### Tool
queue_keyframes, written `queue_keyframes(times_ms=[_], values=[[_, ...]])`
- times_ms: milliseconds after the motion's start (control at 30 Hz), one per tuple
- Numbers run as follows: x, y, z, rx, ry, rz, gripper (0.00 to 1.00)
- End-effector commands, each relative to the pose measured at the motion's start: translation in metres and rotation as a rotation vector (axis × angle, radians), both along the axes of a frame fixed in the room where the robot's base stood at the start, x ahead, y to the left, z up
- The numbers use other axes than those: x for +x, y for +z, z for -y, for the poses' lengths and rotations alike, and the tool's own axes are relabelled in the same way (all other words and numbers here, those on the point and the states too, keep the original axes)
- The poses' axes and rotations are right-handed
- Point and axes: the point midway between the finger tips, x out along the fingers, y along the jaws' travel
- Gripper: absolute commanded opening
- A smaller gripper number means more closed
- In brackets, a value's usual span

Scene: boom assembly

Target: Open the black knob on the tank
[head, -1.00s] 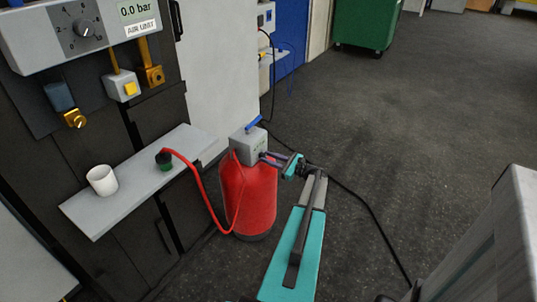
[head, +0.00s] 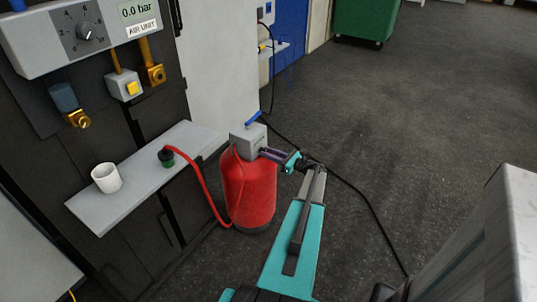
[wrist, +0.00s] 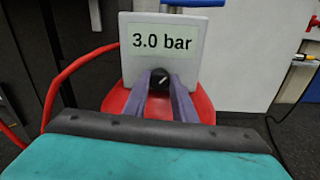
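The red tank (head: 250,195) stands on the floor with a grey box (head: 247,141) on top. In the wrist view the box front has a display (wrist: 162,42) reading 3.0 bar. The black knob (wrist: 160,78) is below that display, with a light pointer mark tilted up to the right. My gripper (wrist: 161,84) has its two purple-grey fingers on either side of the knob, very close to it. I cannot tell whether they press on it. In the head view my gripper (head: 270,154) reaches the box from the right and the knob is hidden.
A blue handle (head: 254,118) is on top of the box. The wall panel (head: 140,13) reads 0.0 bar. Open floor lies to the right.

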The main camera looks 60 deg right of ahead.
Motion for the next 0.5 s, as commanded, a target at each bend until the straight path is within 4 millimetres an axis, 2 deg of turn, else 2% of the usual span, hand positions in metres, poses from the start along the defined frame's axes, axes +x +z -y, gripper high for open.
queue_keyframes(times_ms=[33,100,500], values=[[-0.0002,-0.0009,-0.0008,0.0,0.001,-0.001,0.33],[-0.0002,-0.0007,-0.0006,0.0,0.001,-0.001,0.43],[-0.0026,-0.0001,0.0,-0.001,0.0,0.0,0.43]])
